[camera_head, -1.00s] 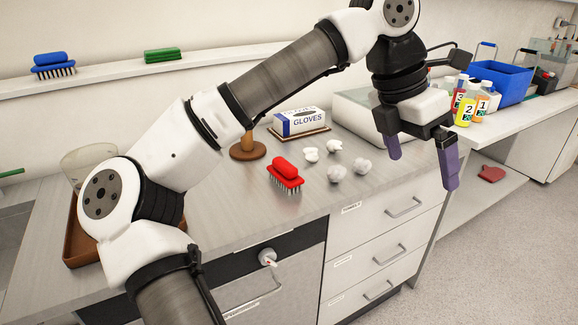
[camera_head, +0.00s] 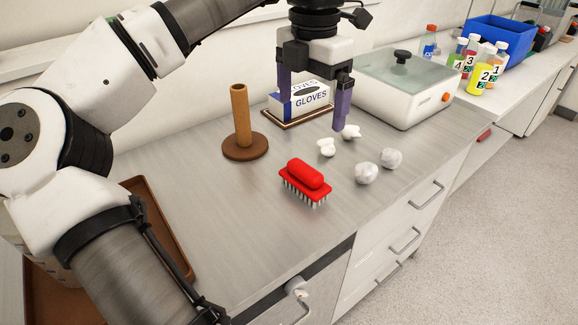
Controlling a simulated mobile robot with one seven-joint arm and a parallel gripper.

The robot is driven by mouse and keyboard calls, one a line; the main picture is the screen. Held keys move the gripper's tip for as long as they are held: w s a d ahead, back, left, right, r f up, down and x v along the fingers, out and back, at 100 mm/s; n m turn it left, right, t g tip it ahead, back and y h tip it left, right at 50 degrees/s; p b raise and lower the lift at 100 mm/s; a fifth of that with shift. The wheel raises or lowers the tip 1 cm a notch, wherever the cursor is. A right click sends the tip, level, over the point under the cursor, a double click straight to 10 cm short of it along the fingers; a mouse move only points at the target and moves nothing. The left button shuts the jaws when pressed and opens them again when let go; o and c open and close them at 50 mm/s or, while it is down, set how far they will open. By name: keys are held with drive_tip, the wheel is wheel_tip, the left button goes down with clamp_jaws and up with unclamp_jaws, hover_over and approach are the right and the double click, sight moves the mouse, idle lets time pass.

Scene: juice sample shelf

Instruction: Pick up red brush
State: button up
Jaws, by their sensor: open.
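The red brush (camera_head: 305,181) rests on the grey countertop with its bristles down and its rounded red grip up. My gripper (camera_head: 313,112) hangs above the counter, behind and above the brush in the picture, with its purple fingers pointing down. The fingers are apart and nothing is between them. The gripper covers part of the gloves box behind it. The brush is fully in view and apart from the gripper.
A wooden post on a round base (camera_head: 241,138) stands left of the gloves box (camera_head: 314,99). Several crumpled white pieces (camera_head: 366,173) lie right of the brush. A white lidded device (camera_head: 405,95) stands behind them. A brown tray (camera_head: 166,232) is at left. The counter (camera_head: 232,210) around the brush is mostly clear.

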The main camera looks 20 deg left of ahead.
hover_over(305, 167)
wheel_tip(305, 167, down, 8)
drive_tip(key=shift+f, duration=0.1)
drive_tip(key=shift+f+p, duration=0.9)
drive_tip(key=shift+f, duration=1.85)
drive_tip(key=shift+c, duration=0.3)
drive_tip(key=c, duration=1)
